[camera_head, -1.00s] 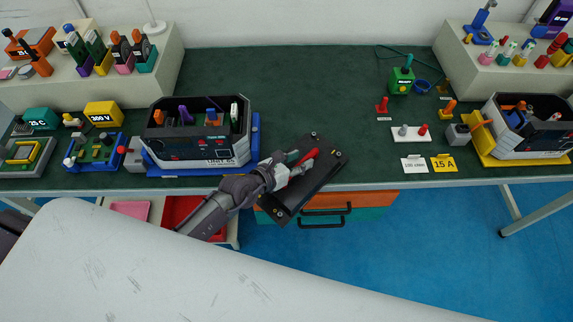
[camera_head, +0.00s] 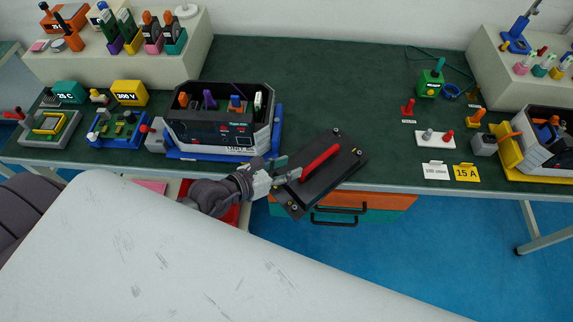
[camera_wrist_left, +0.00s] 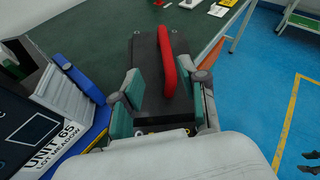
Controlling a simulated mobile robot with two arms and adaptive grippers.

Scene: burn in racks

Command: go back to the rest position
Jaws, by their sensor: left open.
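My left gripper (camera_head: 281,172) is open, at the front edge of the bench. Its fingers are just left of a black panel with a red handle (camera_head: 321,161). The panel (camera_head: 335,178) lies tilted across the bench's front edge, its near corner overhanging. In the left wrist view the red handle (camera_wrist_left: 166,62) shows beyond and between the green-padded fingertips (camera_wrist_left: 158,92). Whether the fingers touch the panel is unclear. My right gripper is not in view.
A black and grey unit (camera_head: 222,133) on a blue base stands left of the panel, close to my gripper. Orange and green drawers (camera_head: 385,203) are below the bench (camera_head: 370,95). Another unit (camera_head: 548,150) on a yellow base stands at the right. The bench middle is clear.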

